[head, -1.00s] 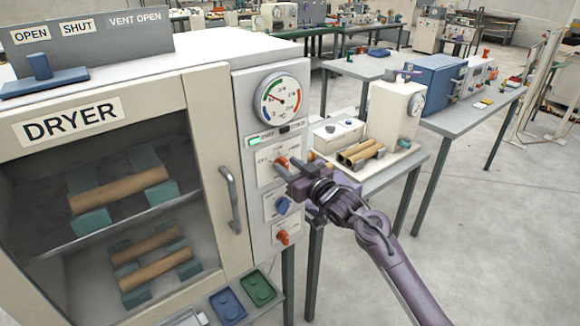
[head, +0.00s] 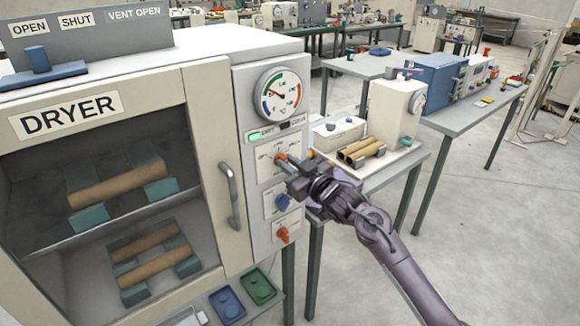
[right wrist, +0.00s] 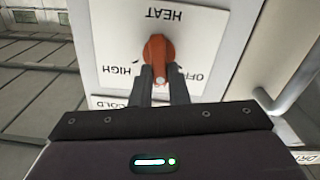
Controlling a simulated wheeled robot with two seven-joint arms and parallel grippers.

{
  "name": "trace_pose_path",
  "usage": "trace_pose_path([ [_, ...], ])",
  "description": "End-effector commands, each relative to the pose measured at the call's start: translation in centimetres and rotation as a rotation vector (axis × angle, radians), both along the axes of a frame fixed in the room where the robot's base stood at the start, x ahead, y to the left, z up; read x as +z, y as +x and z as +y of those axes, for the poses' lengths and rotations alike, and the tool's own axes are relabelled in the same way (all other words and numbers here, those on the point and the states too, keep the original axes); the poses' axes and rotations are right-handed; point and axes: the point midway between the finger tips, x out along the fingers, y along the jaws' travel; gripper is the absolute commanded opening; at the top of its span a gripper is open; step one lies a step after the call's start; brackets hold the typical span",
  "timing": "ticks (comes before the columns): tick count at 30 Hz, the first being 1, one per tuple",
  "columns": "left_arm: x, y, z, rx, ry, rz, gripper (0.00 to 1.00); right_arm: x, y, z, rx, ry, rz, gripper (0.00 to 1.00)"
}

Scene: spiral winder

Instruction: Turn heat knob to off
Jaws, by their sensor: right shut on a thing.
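The heat knob (right wrist: 158,49) is orange-red and sits on a white plate lettered HEAT, HIGH and OFF, which appears upside down in the right wrist view. In the head view the knob (head: 281,159) is on the dryer's front panel, below the round gauge. My right gripper (right wrist: 162,84) has its two dark fingers on either side of the knob's narrow end and is shut on it. In the head view this gripper (head: 287,167) partly covers the knob and its plate. The knob's exact pointing is hard to read. My left gripper is not in view.
A blue knob (head: 283,203) and another orange knob (head: 282,235) sit just below on the same panel. The dryer door handle (head: 230,196) stands out to the left. A side table with brown tubes (head: 361,152) is behind my right arm.

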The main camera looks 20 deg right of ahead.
Motion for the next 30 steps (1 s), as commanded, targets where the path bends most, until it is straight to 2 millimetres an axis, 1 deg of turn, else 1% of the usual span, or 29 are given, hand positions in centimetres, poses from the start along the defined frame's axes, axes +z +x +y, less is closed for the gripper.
trace_pose_path([
  [1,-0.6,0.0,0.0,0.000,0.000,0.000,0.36,-0.3,0.0,0.0,0.001,-0.041,-0.014,0.00],
  [18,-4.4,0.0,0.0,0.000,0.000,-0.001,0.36,-0.7,-0.2,0.6,0.001,-0.534,-0.194,0.00],
  [24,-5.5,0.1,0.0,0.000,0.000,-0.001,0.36,-0.8,-0.3,0.7,0.000,-0.665,-0.240,0.00],
  [30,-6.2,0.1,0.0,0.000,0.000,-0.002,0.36,-0.7,-0.3,0.7,0.000,-0.753,-0.273,0.00],
])
